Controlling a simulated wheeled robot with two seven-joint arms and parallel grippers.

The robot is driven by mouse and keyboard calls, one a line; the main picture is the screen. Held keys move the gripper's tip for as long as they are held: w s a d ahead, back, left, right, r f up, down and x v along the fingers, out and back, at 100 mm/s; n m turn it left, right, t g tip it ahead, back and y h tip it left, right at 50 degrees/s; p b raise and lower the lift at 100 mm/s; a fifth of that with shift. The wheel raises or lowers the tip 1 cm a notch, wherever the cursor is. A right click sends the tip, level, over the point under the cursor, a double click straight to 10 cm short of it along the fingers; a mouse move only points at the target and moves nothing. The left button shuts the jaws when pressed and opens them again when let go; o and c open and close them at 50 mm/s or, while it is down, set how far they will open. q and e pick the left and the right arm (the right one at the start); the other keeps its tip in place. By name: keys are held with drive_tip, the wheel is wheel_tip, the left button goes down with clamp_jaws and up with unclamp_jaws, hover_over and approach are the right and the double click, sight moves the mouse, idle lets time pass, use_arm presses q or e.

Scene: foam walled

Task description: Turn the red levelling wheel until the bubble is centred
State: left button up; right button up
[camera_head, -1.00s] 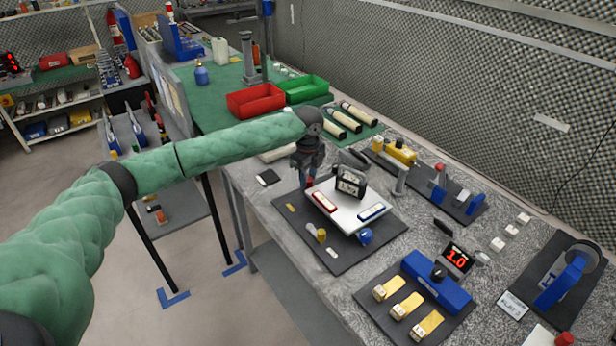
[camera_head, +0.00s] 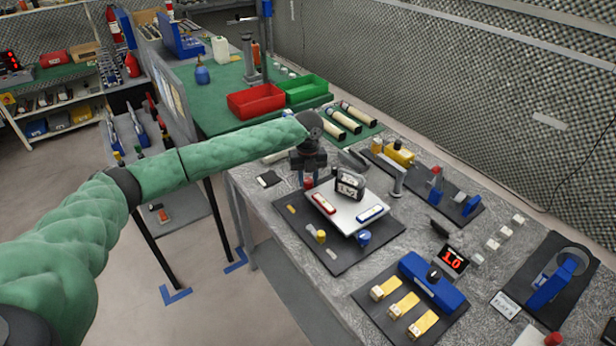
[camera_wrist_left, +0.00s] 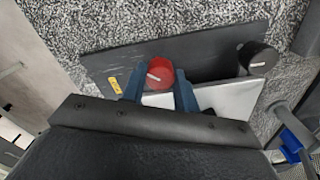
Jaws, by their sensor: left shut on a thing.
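A white levelling plate (camera_head: 343,217) stands on a dark base mat (camera_head: 340,258). On it are a red-framed vial (camera_head: 324,203), a blue-framed vial (camera_head: 370,213) and a black-framed gauge (camera_head: 350,186). The bubbles are too small to read. The red wheel (camera_wrist_left: 160,74), with a pale mark on top, sits between the fingers in the left wrist view; in the head view a bit of it (camera_head: 309,184) shows at the plate's far left corner. My left gripper (camera_head: 308,178) points down from above and is shut on it. My right gripper is not in view.
A blue wheel (camera_head: 364,238) is at the plate's near corner. A blue block with brass pieces (camera_head: 432,282) and a red "1.0" display (camera_head: 453,260) stand to the right. Red (camera_head: 256,101) and green (camera_head: 306,90) bins stand behind.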

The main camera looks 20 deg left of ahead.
sight(308, 180)
use_arm(q)
drive_tip(key=shift+m, duration=0.9)
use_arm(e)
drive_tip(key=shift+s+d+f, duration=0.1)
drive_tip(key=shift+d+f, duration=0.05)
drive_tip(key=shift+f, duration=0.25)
use_arm(q)
drive_tip(key=o, duration=1)
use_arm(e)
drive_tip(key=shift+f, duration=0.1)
use_arm(q)
drive_tip(key=shift+r, duration=0.25)
drive_tip(key=shift+r+b, duration=1.2)
drive_tip(key=shift+r, duration=2.45)
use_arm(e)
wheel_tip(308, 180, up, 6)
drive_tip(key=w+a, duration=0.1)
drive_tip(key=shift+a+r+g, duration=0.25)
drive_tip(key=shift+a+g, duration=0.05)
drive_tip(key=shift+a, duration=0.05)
